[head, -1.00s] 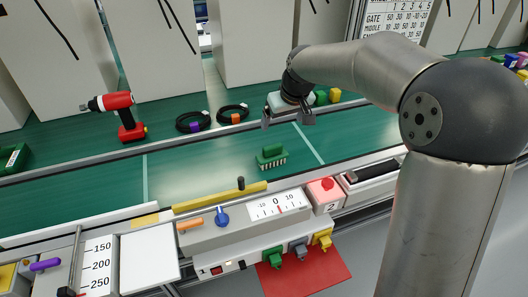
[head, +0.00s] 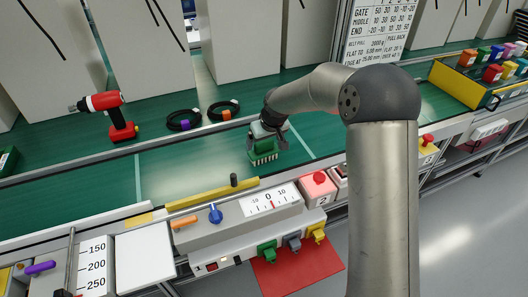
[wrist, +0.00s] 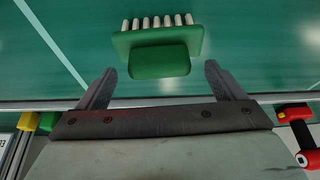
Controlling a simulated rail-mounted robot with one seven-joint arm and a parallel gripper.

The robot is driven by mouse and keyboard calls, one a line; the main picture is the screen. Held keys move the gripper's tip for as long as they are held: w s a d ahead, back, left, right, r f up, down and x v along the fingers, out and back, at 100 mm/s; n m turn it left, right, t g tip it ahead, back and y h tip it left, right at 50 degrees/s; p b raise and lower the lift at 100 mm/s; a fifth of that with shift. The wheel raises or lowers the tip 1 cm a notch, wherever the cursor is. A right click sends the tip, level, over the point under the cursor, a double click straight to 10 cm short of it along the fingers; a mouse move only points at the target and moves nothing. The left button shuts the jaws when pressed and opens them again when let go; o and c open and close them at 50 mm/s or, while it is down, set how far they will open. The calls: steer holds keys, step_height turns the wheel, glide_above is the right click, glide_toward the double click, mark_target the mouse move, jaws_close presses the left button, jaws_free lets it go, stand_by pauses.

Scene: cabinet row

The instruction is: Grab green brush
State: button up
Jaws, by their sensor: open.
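The green brush (head: 263,150) stands on the green conveyor surface, with pale bristles along one side. In the wrist view the brush (wrist: 158,52) lies just ahead of my gripper, its handle block roughly centred between the fingers.
A red drill (head: 113,115) and two black cable coils (head: 184,120) lie on the back strip, behind a metal rail. A control panel (head: 240,215) with a yellow bar and a red button (head: 319,178) is in front. A box of coloured blocks (head: 480,78) is at right.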

steer(key=shift+x, duration=1.2)
steer(key=c, duration=1.1)
